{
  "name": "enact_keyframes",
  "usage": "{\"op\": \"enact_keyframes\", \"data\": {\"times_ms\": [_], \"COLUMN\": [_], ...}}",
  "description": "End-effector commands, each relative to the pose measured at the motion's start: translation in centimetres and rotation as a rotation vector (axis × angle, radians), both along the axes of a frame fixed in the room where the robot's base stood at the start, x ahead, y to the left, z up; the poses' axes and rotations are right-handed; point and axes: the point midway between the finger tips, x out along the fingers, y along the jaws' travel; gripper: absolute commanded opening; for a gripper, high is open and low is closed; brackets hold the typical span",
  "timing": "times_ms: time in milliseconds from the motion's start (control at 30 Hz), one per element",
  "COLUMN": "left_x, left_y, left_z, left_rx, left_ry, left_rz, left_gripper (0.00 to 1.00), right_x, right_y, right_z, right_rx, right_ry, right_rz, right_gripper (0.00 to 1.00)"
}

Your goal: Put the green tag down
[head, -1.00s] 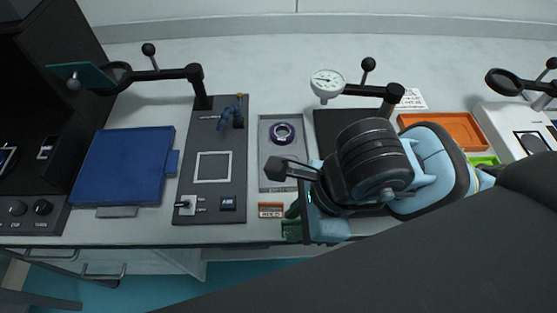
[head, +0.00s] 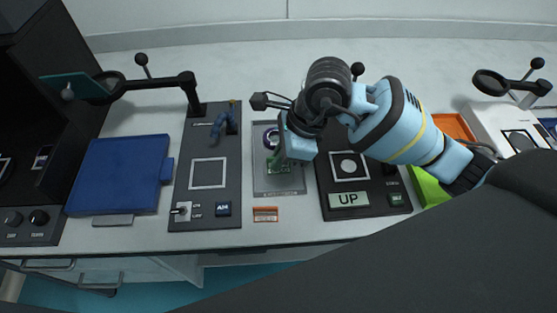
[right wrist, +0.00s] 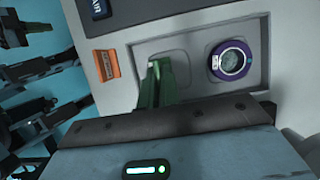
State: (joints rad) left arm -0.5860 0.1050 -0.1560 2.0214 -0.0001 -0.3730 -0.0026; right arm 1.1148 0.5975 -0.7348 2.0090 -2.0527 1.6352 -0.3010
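My right gripper (head: 278,158) reaches in from the right and points down over the shallow grey tray (head: 278,188). The green tag (head: 275,167) shows at its fingertips, partly hidden by the gripper. In the right wrist view the green tag (right wrist: 154,88) stands nearly edge-on at the fingers, which appear shut on it. The tray (right wrist: 190,45) lies behind it there. I cannot tell whether the tag touches the tray floor. A purple-rimmed round piece (right wrist: 231,61) lies in the tray beside the tag; it also shows in the head view (head: 270,133). My left gripper is out of view.
A small orange label block (head: 265,214) sits in front of the tray. A dark panel with an UP display (head: 349,199) stands right of the tray. A dark panel with a white square (head: 209,173) and a blue box (head: 118,175) stand left. An orange tray (head: 452,128) lies farther right.

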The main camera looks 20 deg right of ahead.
Motion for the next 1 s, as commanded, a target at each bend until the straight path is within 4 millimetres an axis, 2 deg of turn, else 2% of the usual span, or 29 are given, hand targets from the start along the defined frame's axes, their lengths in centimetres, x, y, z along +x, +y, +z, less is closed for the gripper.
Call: {"op": "enact_keyframes", "data": {"times_ms": [333,567,767,1000], "left_x": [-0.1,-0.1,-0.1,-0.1], "left_y": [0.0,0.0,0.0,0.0], "left_z": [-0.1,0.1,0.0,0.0], "left_rx": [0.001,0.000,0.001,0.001], "left_ry": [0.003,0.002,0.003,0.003], "left_rz": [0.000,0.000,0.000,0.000], "left_gripper": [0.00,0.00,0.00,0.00], "right_x": [1.1,1.0,1.1,1.0], "right_y": [-0.2,-0.2,-0.2,-0.2], "right_z": [-0.1,-3.3,-3.6,-3.6], "right_rx": [0.001,0.001,0.000,0.000], "right_ry": [0.000,0.002,0.000,0.000], "right_rz": [-0.001,0.000,0.001,0.000], "right_gripper": [0.00,0.00,0.00,0.32]}}
